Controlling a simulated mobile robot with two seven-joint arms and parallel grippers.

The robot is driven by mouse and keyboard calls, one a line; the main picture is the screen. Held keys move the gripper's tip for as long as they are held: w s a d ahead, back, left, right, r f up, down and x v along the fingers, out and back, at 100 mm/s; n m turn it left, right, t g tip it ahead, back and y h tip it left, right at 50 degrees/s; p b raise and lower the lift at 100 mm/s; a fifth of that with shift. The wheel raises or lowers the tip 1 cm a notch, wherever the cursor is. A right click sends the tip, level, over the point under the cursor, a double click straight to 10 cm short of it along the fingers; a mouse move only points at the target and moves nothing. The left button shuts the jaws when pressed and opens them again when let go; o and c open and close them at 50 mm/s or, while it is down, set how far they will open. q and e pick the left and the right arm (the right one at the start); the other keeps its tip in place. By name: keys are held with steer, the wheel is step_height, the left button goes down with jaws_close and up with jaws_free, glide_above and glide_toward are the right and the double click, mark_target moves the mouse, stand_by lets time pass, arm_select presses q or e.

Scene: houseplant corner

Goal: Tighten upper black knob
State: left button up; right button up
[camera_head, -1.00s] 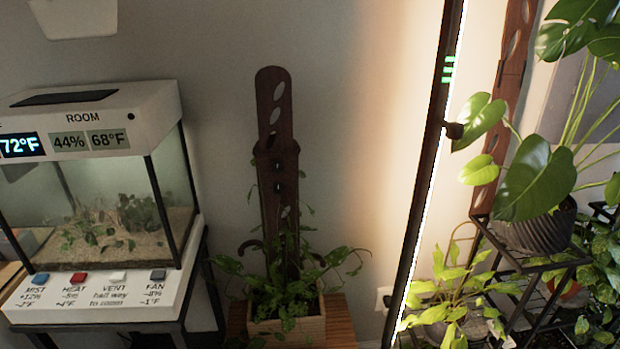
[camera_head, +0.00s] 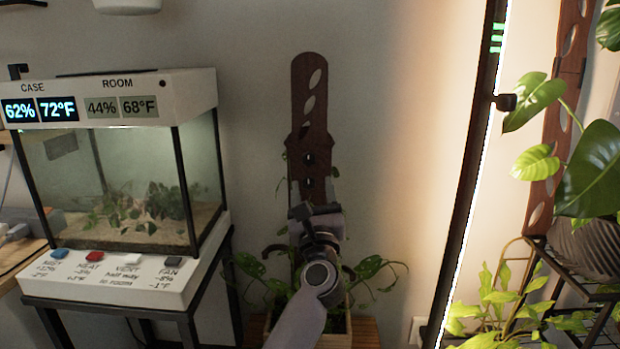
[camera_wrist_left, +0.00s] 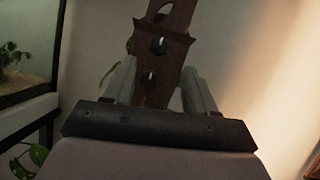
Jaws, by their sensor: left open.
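A brown wooden plant support (camera_head: 309,90) with oval slots rises from a planter against the wall. Two small dark knobs sit one above the other where its boards overlap. The upper black knob (camera_head: 307,158) shows above my left gripper (camera_head: 312,188), and the lower knob (camera_head: 308,183) is between its fingers in the head view. In the left wrist view the upper knob (camera_wrist_left: 157,44) is beyond the fingertips, and the lower knob (camera_wrist_left: 149,78) appears between the open fingers of my left gripper (camera_wrist_left: 158,68). Contact cannot be told. My right gripper is not in view.
A glass terrarium (camera_head: 130,180) on a black stand is at the left. A lit dark pole (camera_head: 468,190) with its own black knob (camera_head: 505,102) stands at the right, beside leafy plants. Vines grow around the support's base. Bare wall flanks the support's upper part.

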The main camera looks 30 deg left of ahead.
mark_target(309, 161)
arm_select(q)
steer(key=shift+x, duration=3.65)
steer(key=shift+p, duration=0.3)
steer(key=c, duration=1.1)
